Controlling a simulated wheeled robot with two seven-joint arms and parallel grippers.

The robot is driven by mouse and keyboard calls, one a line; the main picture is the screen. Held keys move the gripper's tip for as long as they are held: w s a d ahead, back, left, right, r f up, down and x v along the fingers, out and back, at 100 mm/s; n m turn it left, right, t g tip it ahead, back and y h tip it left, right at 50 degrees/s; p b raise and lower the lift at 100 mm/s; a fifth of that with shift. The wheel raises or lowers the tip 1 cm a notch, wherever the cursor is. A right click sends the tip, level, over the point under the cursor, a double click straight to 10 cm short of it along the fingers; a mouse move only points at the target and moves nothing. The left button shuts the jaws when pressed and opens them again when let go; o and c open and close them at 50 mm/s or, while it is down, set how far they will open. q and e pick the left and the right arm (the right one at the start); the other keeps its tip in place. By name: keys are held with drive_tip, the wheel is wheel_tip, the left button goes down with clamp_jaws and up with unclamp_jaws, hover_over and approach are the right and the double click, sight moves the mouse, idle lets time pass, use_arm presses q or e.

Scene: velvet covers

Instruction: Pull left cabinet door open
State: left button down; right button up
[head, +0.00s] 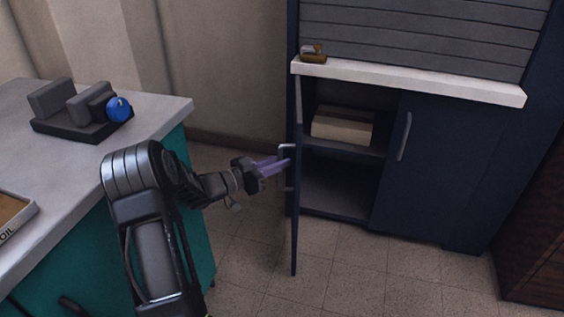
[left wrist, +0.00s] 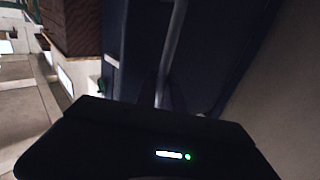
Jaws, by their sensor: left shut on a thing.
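The left cabinet door (head: 296,190) is dark blue and stands swung far out from the cabinet, seen nearly edge-on in the head view. Its metal bar handle (head: 287,149) is on the face turned toward my left arm. My left gripper (head: 284,164) is shut on this handle. Inside the open compartment, a pale box (head: 343,126) sits on a shelf. The right gripper is not in view.
The right cabinet door (head: 436,165) is closed. A white counter ledge (head: 420,82) with a small brown object (head: 313,53) is above. A grey-topped counter (head: 160,106) with a dark tray (head: 60,128) and blue ball (head: 118,109) stands left. Tiled floor (head: 240,270) is clear below the door.

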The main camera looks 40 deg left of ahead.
use_arm(q)
drive_tip(key=shift+r, duration=0.1)
drive_tip(key=c, duration=1.5)
unclamp_jaws()
drive_tip(key=shift+w, duration=0.1)
drive_tip(key=shift+o, duration=0.2)
